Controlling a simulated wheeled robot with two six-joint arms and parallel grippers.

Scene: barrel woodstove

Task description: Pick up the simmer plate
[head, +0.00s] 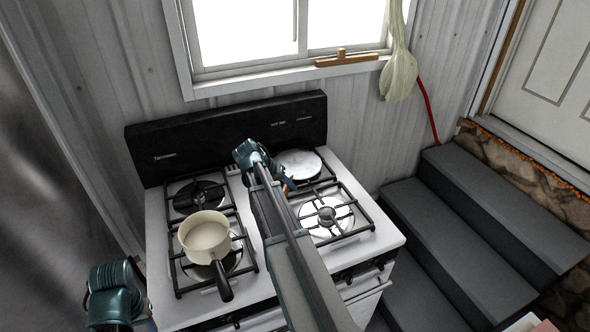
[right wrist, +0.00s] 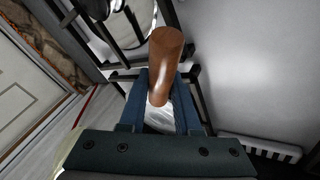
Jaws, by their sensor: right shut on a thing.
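The simmer plate (head: 298,164) is a round, pale metal disc over the back right burner of the stove. Its brown wooden handle (right wrist: 166,58) shows large in the right wrist view. My right gripper (head: 288,186) is at the near side of the plate, partly hidden by my own arm. In the right wrist view its blue fingers (right wrist: 160,105) are closed on either side of the handle. I cannot tell whether the disc is clear of the grate. Part of my left arm shows at the lower left of the head view, but its gripper does not.
A cream saucepan (head: 205,236) with a black handle stands on the front left burner. The front right burner (head: 327,216) is bare. The stove's black backguard (head: 225,134) rises behind, below the window. Grey steps (head: 455,225) lie to the right.

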